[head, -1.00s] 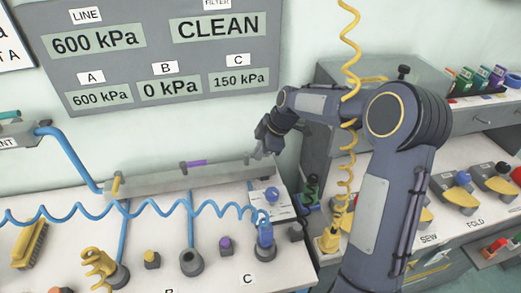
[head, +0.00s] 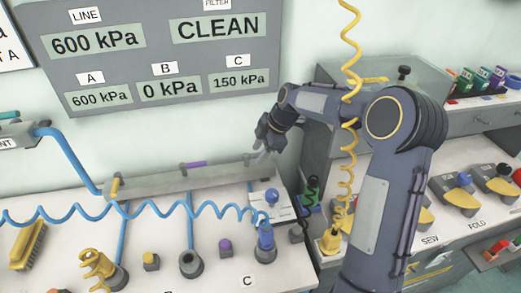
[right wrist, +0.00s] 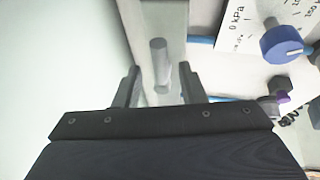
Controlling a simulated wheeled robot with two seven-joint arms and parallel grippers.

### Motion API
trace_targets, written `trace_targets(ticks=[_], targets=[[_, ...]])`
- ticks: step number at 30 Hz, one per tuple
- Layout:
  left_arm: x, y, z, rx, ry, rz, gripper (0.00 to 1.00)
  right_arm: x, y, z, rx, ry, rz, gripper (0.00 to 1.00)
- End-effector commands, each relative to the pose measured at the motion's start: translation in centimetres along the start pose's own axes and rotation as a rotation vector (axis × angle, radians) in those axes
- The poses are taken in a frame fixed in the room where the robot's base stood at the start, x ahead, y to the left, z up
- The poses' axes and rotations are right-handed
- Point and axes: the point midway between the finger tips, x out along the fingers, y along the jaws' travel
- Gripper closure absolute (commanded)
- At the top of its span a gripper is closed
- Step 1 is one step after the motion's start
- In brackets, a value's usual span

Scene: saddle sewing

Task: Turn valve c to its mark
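A long grey manifold bar (head: 150,183) carries a yellow lever (head: 117,187) at its left end and a purple-handled lever (head: 196,164) near its middle. A small grey post (head: 246,160) stands near its right end. My right gripper (head: 262,156) is just right of this post, over the bar's end. In the right wrist view the fingers (right wrist: 158,85) are open, with a grey cylinder (right wrist: 160,58) between and beyond them; contact is not visible. A blue knob with a white line (right wrist: 285,43) sits on a marked dial. My left gripper is not in view.
The wall display (head: 160,55) reads 150 kPa under C, 0 under B and 600 under A. Coiled blue hose (head: 150,207) and several capped ports line the bench front. A yellow coil (head: 347,170) hangs by my right arm.

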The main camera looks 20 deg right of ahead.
Motion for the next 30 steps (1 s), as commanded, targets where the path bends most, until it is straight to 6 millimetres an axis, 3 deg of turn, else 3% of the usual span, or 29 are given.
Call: trace_targets(ticks=[5, 18, 30], targets=[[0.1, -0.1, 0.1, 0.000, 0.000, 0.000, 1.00, -0.6, 0.1, 0.0, 0.000, 0.000, 0.003, 0.63], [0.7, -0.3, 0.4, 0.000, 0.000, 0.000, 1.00, -7.1, 0.0, 0.0, 0.000, 0.000, 0.002, 0.63], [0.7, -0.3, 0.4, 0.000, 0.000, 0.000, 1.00, -7.8, 0.0, 0.0, 0.000, 0.000, 0.000, 0.63]])
